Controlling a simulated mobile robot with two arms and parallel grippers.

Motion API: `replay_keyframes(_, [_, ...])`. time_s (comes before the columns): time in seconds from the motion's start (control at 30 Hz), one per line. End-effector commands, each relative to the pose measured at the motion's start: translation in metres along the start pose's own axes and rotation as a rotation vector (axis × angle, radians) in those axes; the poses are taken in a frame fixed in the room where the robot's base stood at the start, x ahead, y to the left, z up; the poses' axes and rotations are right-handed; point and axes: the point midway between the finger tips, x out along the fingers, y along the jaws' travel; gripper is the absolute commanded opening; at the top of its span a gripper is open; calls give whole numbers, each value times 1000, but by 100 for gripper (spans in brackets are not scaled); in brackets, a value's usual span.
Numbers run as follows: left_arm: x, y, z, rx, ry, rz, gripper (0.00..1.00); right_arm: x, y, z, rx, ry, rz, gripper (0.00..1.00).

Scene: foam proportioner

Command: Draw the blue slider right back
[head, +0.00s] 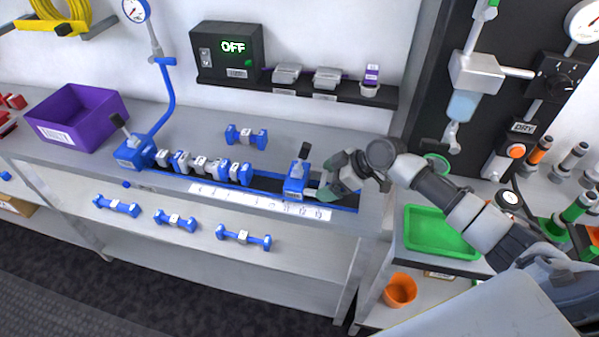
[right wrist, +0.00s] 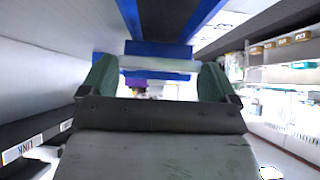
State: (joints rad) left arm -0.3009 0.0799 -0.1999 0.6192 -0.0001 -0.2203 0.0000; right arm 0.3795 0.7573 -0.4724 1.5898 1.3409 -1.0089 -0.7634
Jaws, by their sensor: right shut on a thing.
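The blue slider (head: 295,185), a block with a black knob on top, stands on a dark rail with blue edges (head: 265,184), toward its right end. My right gripper (head: 320,190) reaches in from the right and is shut on the slider's right side. In the right wrist view its green fingers (right wrist: 158,78) stand either side of a pale bar below a blue part of the slider (right wrist: 158,48). The exact contact is partly hidden. My left gripper is not in view.
Blue and white pieces (head: 203,163) fill the rail's left part, beside a blue end block (head: 134,152). A numbered white scale (head: 260,202) runs along the front. A loose blue coupling (head: 246,136) lies behind. A green tray (head: 440,231) is at right.

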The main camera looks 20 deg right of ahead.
Motion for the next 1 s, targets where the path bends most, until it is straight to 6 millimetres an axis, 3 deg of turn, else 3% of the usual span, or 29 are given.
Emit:
replay_keyframes(0.03, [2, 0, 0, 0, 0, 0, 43, -9, 0, 12, 3, -4, 4, 48])
replay_keyframes(0.2, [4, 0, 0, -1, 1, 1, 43, -28, 1, 28, 2, 1, 5, 48])
replay_keyframes(0.57, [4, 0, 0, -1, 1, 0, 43, -32, 1, 29, -1, 4, 4, 48])
replay_keyframes(0.6, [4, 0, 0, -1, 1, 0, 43, -32, 1, 29, -1, 4, 4, 95])
replay_keyframes(0.63, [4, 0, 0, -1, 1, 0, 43, -31, 1, 29, -1, 4, 4, 100])
replay_keyframes(1.0, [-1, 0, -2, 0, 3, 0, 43, -33, -1, 25, 0, 4, 2, 100])
